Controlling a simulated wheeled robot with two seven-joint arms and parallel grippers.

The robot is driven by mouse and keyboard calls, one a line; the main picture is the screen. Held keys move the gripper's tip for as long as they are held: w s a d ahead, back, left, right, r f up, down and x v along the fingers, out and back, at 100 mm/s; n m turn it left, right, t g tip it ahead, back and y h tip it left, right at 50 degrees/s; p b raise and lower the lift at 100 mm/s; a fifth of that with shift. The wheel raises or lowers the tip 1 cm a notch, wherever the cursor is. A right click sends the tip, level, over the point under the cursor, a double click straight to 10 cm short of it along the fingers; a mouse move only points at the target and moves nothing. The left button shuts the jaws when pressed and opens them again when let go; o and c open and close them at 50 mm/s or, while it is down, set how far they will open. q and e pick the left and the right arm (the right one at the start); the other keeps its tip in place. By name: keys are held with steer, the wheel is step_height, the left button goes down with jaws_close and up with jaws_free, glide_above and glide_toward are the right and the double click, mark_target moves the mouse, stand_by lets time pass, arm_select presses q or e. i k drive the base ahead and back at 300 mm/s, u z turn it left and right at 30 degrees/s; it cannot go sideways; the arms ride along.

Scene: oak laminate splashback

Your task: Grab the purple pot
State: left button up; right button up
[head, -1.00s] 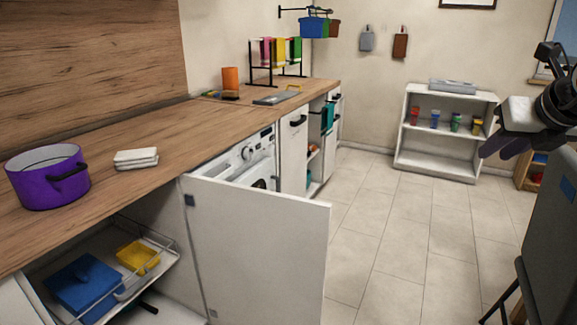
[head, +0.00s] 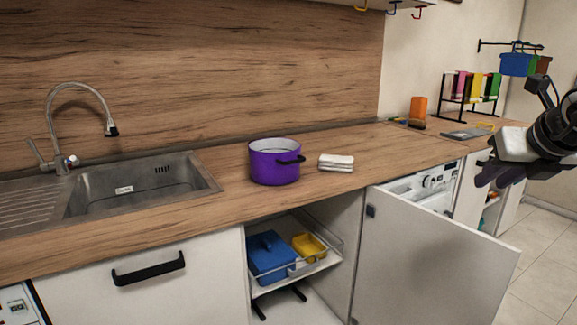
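The purple pot (head: 272,166) stands upright on the wooden counter, right of the sink. It has a pale inside and a black handle on its right side. My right gripper (head: 484,182) is at the right edge of the head view, well to the right of the pot and apart from it. Its dark fingers point down and left; whether they are parted is unclear. My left gripper is out of view.
A folded white cloth (head: 336,162) lies just right of the pot. Below, an open cabinet door (head: 430,262) juts out beside a pull-out rack with a blue container (head: 270,257) and a yellow container (head: 309,247). The sink (head: 140,187) is left. The counter between is bare.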

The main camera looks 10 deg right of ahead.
mark_target(273, 161)
steer(key=u, duration=0.65)
steer(key=i, duration=1)
